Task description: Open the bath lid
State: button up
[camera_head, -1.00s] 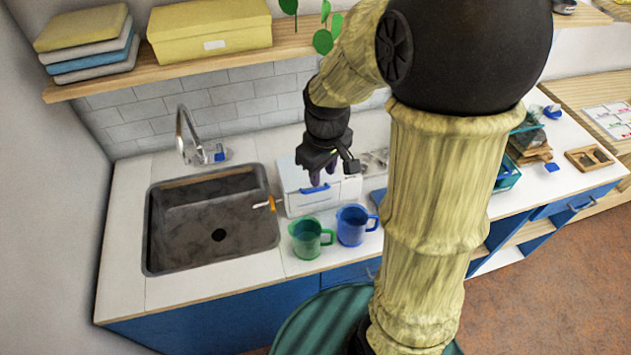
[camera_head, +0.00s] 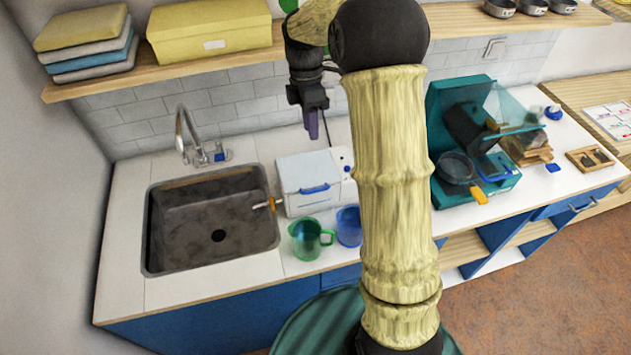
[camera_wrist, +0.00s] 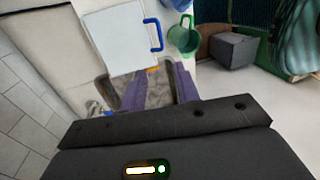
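The bath is a white box (camera_head: 294,201) on the counter just right of the sink. Its white lid (camera_head: 308,172) lies shut on top, with a blue handle (camera_head: 315,189) along the front edge. In the wrist view the lid (camera_wrist: 112,38) shows at upper left, with the blue handle (camera_wrist: 160,34) on its right side. My gripper (camera_head: 312,132) hangs above the rear of the bath, fingers pointing down, apart from the lid. In the wrist view its two purple fingers (camera_wrist: 158,80) are spread with nothing held between them.
A green mug (camera_head: 306,240) and a blue mug (camera_head: 348,228) stand in front of the bath, the blue one partly behind my arm. An orange-tipped spout (camera_head: 265,204) reaches over the sink (camera_head: 160,262). A shelf (camera_head: 230,65) runs above; a teal device (camera_head: 478,180) stands right.

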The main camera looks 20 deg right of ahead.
jog(key=p, duration=0.4)
send_near(315, 182)
jog(key=s+f, duration=0.1)
jog(key=s, duration=0.1)
jog(key=s+f, duration=0.1)
jog(key=f, duration=0.1)
jog(key=s+a+f, duration=0.1)
jog(key=s+f, duration=0.1)
jog(key=shift+s+f, duration=0.15)
jog(key=shift+s, duration=0.2)
grip_shut()
